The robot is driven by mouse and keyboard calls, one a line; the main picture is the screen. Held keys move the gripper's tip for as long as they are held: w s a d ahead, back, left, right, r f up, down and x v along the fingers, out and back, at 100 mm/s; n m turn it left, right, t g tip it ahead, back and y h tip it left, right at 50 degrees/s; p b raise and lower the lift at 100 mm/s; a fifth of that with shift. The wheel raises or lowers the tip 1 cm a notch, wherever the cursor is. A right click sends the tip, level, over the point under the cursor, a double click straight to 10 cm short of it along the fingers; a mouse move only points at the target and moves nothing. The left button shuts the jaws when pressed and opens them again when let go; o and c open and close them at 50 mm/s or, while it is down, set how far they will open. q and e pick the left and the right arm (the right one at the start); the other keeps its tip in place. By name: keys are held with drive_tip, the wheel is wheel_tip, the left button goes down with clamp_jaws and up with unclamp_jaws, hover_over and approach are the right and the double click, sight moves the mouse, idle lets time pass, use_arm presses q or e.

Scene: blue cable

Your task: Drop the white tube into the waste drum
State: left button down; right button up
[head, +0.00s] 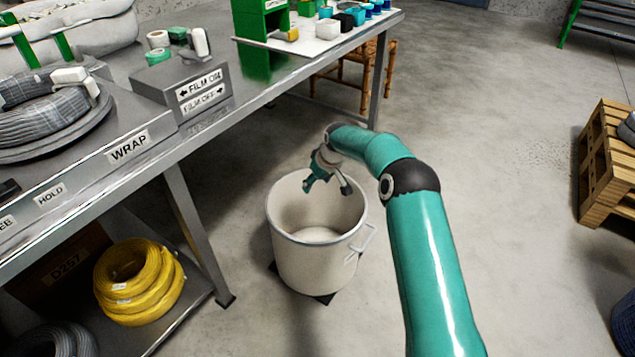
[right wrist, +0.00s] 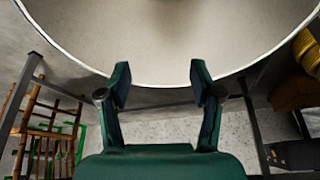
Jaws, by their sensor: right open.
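The waste drum (head: 315,262) is an open, off-white round bin standing on the floor beside the bench, with a handle on its right side. My right gripper (head: 327,187) is over the drum's mouth with its fingers apart, pointing down. In the right wrist view the two dark green fingers (right wrist: 160,82) are open with nothing between them, and the pale drum (right wrist: 190,45) fills the top. I cannot make out a white tube in either view; part of the drum's inside is hidden by its near wall. My left gripper is not in view.
The metal bench (head: 215,120) runs along the left, with a film box (head: 185,85) and a wound grey cable coil (head: 45,118). A yellow cable coil (head: 138,282) lies on the lower shelf. A wooden pallet stack (head: 606,165) is at right. The floor between is clear.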

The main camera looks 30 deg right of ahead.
drive_tip(key=v, duration=1.1)
drive_tip(key=shift+s+r, duration=0.2)
drive_tip(key=shift+r, duration=0.15)
